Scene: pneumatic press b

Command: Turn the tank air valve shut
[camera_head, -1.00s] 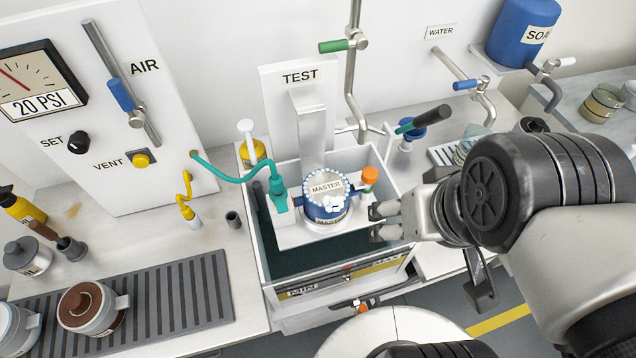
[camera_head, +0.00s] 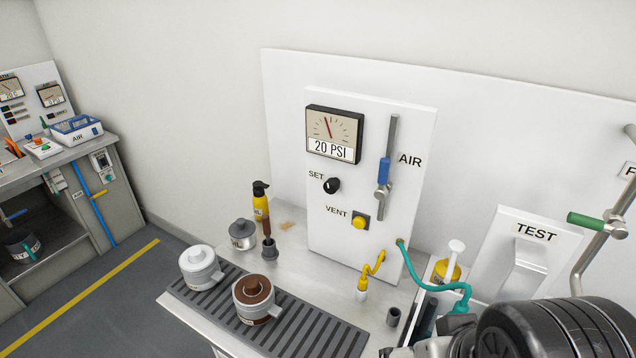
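The air valve has a blue lever (camera_head: 384,171) on a vertical grey pipe (camera_head: 392,130), beside the AIR label on the white panel. The lever points up, in line with the pipe. The gauge (camera_head: 333,134) on the same panel reads 20 PSI. My gripper (camera_head: 400,351) is at the bottom edge, below and apart from the panel. Most of it is cut off by the frame, so its opening does not show. The test tank is out of view below.
A SET knob (camera_head: 332,185) and yellow VENT button (camera_head: 359,222) are near the lever. A teal hose (camera_head: 425,281) runs right from the panel. Lidded pots (camera_head: 257,298) stand on the grey rack (camera_head: 301,338). A green-handled pipe (camera_head: 585,221) is at right.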

